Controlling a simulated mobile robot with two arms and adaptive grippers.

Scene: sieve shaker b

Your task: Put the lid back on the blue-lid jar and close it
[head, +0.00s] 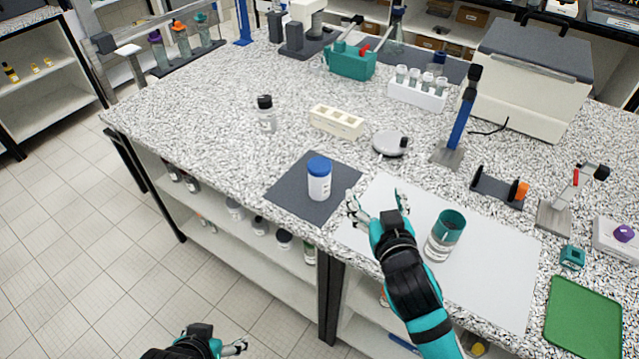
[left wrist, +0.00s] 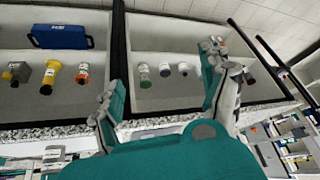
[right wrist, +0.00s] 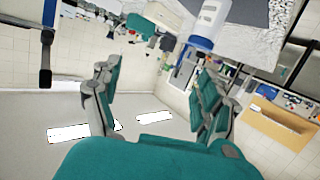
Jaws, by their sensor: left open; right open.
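The blue-lid jar (head: 319,182), white with its blue lid (head: 319,165) on top, stands upright on the dark grey mat (head: 290,198). Whether the lid is fully tightened I cannot tell. The jar also shows in the right wrist view (right wrist: 210,20), beyond the fingers. My right gripper (head: 376,205) is open and empty, just right of the jar and apart from it, above the edge of the white sheet. My left gripper (head: 228,347) is low in front of the bench, away from the jar; in the left wrist view it is open and empty (left wrist: 165,85), facing the shelves.
A clear vessel with a teal top (head: 443,237) stands on the white sheet (head: 490,270), right of my right arm. Behind the jar are a black-capped bottle (head: 266,115), a cream rack (head: 336,122) and a round grey device (head: 390,143). The bench's left part is clear.

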